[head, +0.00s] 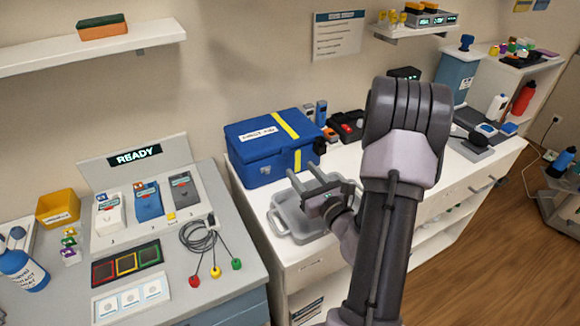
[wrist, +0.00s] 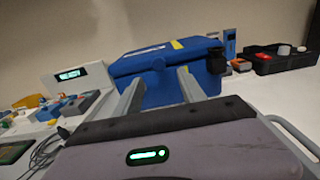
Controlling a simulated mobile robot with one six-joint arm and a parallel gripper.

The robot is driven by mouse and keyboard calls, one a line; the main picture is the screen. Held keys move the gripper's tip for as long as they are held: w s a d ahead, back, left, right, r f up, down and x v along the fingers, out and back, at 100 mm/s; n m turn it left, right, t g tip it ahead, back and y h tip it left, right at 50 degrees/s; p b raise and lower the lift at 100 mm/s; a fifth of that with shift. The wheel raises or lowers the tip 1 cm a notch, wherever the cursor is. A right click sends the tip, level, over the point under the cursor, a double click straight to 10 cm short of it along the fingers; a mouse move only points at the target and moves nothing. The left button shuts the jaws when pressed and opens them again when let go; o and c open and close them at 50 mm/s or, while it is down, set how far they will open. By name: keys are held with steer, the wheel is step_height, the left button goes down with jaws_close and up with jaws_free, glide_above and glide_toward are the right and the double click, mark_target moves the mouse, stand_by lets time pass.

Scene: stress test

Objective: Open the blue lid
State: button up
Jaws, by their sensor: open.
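The blue box with its blue lid (head: 264,130) stands on the white counter in the head view. A yellow stripe and a white label run over the lid, and the lid looks shut. In the wrist view the blue lid (wrist: 165,58) is straight ahead, beyond the fingers. My gripper (head: 305,176) is open and empty in front of the box, with its two fingers apart and pointing toward the box's front. In the wrist view my gripper (wrist: 158,88) shows both fingers reaching toward the box front. Whether they touch it I cannot tell.
A black tray with a red item (head: 348,127) stands right of the box. A grey station with a READY display (head: 135,157) is at left. A shelf (head: 150,36) hangs above left.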

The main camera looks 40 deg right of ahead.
mark_target(288, 155)
steer(key=x, duration=0.7)
steer(key=shift+r, duration=0.1)
steer(key=shift+c, duration=0.2)
jaws_close()
steer(key=shift+a, duration=0.1)
stand_by(0.8)
